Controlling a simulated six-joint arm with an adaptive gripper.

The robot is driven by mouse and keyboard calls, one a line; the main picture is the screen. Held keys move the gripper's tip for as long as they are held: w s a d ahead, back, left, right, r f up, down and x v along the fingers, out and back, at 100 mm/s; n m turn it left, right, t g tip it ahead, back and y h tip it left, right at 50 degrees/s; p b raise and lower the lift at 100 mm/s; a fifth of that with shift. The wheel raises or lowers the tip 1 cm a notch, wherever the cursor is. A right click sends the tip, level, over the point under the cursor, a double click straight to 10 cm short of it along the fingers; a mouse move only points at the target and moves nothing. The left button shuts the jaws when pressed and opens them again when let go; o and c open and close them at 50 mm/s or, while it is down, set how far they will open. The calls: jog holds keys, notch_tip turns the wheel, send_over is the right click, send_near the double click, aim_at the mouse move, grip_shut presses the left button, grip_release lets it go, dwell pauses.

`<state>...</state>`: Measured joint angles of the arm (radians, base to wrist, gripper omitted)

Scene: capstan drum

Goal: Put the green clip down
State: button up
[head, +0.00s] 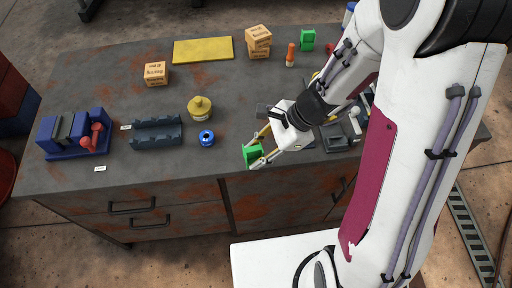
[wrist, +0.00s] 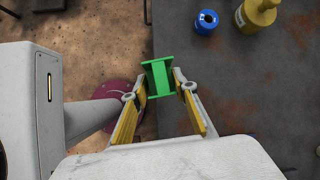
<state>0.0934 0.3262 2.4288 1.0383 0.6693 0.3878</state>
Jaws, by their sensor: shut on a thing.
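The green clip (head: 252,155) is in my gripper (head: 257,153), at the front edge of the workbench. In the wrist view the clip (wrist: 159,75) sits between the two fingertips, with a finger against each side. The clip appears above the bench's edge line, partly over the floor side. I cannot tell its exact height. A second green piece (head: 307,39) stands at the back right of the bench, away from my gripper.
A dark notched rack (head: 156,134) and a blue holder (head: 75,135) are further left. Wooden boxes (head: 258,40) and a yellow pad (head: 203,50) are behind. The bench centre is clear.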

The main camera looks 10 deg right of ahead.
dwell(0.7)
jog(key=w+a+m, duration=0.1)
jog(key=w, duration=0.7)
jog(key=w+a+r+m+t, duration=0.1)
jog(key=w, duration=0.7)
jog(key=w+a+r+m, duration=0.1)
jog(key=w, duration=0.7)
jog(key=shift+w+a+m+t, duration=0.2)
jog(key=shift+a+m+t, duration=0.1)
jog(key=shift+t, duration=0.1)
jog(key=shift+w+a+r+m+t+h, duration=0.5)
jog(key=shift+w+a+r+m, duration=0.8)
jog(key=shift+w, duration=2.3)
jog(key=shift+w+a+r+m+t+h, duration=0.5)
jog(key=shift+w+a+m, duration=0.95)
jog(key=shift+w, duration=2.2)
jog(key=shift+w+a+r+m+t+h, duration=0.45)
jog(key=shift+w+a+r+m, duration=0.45)
jog(key=shift+w+a, duration=1.9)
jog(key=shift+w+d+r, duration=0.15)
jog(key=shift+w+d, duration=0.65)
jog(key=shift+d, duration=0.05)
send_over(199, 53)
jog(key=s+d, duration=0.1)
jog(key=s, duration=0.1)
jog(key=shift+d+f, duration=0.2)
jog(key=shift+f, duration=2.3)
jog(key=shift+f, duration=2.5)
